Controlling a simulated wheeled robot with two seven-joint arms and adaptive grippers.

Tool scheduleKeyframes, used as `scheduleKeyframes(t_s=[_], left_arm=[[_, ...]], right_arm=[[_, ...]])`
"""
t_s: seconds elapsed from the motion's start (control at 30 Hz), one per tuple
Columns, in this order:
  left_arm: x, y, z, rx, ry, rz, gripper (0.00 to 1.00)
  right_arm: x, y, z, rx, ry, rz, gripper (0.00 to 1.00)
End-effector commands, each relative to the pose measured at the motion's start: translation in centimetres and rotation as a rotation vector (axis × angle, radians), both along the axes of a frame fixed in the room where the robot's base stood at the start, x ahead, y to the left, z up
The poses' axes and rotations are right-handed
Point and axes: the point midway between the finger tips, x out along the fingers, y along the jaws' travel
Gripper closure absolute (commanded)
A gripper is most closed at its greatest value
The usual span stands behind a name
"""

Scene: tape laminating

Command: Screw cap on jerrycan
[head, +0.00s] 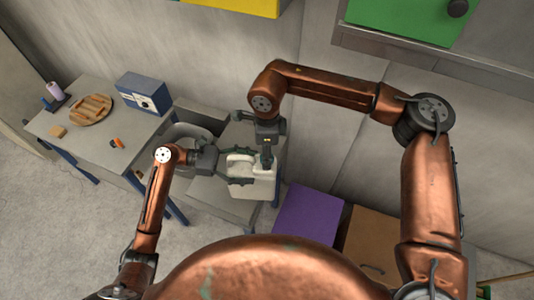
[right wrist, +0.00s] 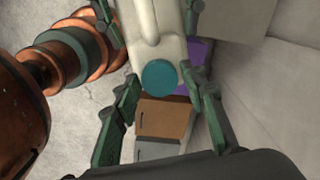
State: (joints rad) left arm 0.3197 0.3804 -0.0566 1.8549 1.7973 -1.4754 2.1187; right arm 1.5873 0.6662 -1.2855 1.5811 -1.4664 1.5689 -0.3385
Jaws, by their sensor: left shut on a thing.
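The white jerrycan (head: 264,188) stands on the grey table by the wall in the head view. It also fills the top middle of the right wrist view (right wrist: 152,50). A round teal cap (right wrist: 160,75) shows at its near end, at the spout; how far it is seated I cannot tell. My left gripper (head: 243,166) comes in from the left and is shut on the jerrycan, with green fingers on both sides. My right gripper (right wrist: 163,92) is open, its fingers spread on either side of the cap with gaps visible. In the head view it points down over the jerrycan.
A grey bin (head: 183,133) stands left of the jerrycan. Another table holds a blue box (head: 144,93), a wooden tray (head: 91,110) and small orange items (head: 116,143). Purple (head: 305,214) and brown (head: 376,243) cabinets stand at right. The wall is close behind.

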Motion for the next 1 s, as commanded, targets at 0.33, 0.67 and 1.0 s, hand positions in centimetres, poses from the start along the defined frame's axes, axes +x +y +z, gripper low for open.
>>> scheduleKeyframes(t_s=[0.33,0.67,1.0], left_arm=[[0.02,-0.06,0.25,-0.004,-0.003,0.000,0.96],[-0.01,-0.07,0.25,-0.004,-0.003,-0.002,0.96],[0.01,-0.06,0.24,-0.004,-0.003,0.000,0.96]], right_arm=[[0.02,0.00,0.05,0.000,-0.001,0.000,0.87],[0.05,-0.01,0.05,0.000,-0.001,-0.011,0.97],[0.03,-0.01,0.05,0.000,-0.001,-0.011,0.49]])
